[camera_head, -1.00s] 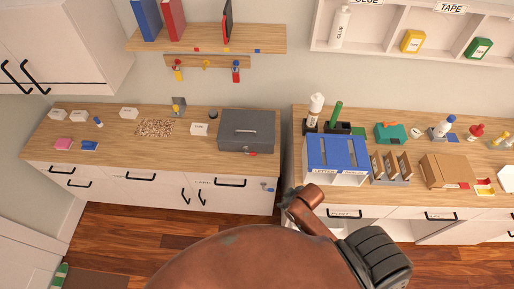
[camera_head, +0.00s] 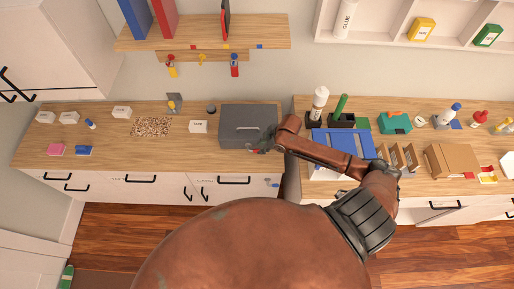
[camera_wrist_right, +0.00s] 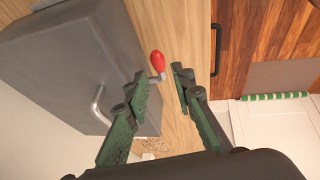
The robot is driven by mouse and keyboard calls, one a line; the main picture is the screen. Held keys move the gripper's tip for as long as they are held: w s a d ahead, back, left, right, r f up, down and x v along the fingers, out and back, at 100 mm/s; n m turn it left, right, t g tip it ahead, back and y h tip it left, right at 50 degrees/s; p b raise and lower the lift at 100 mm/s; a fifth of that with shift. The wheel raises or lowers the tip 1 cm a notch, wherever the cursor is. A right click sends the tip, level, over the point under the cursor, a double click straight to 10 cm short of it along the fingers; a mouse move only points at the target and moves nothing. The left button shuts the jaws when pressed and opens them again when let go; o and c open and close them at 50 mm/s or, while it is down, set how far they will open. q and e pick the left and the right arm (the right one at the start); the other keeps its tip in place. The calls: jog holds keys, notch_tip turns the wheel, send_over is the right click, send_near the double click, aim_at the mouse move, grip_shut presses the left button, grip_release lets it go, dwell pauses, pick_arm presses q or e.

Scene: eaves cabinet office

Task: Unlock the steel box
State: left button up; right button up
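The dark grey steel box (camera_head: 248,122) stands shut on the left counter, with a metal handle on it. It fills the left of the wrist view (camera_wrist_right: 62,65). A small red-handled piece with a metal shank (camera_wrist_right: 158,62) sticks out from the front of the box, low down; whether it is a key in a lock I cannot tell. My right gripper (camera_head: 257,149) is at the box's front right. In the wrist view its two green fingers (camera_wrist_right: 160,76) are apart, with the red handle just past and between their tips. My left gripper is not in view.
Small coloured keys or tags (camera_head: 203,60) hang under the wall shelf (camera_head: 205,32). A blue-topped sorter (camera_head: 340,143) stands right of the box, under my right forearm. The left counter's front is mostly clear.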

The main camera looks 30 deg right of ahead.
aim_at(257, 150)
jog(key=x, duration=0.4)
jog(key=shift+d, duration=0.2)
jog(key=shift+w+a+f, duration=0.15)
jog(key=shift+w+f, duration=0.05)
jog(key=shift+f, duration=0.35)
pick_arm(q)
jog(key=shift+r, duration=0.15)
pick_arm(e)
grip_shut()
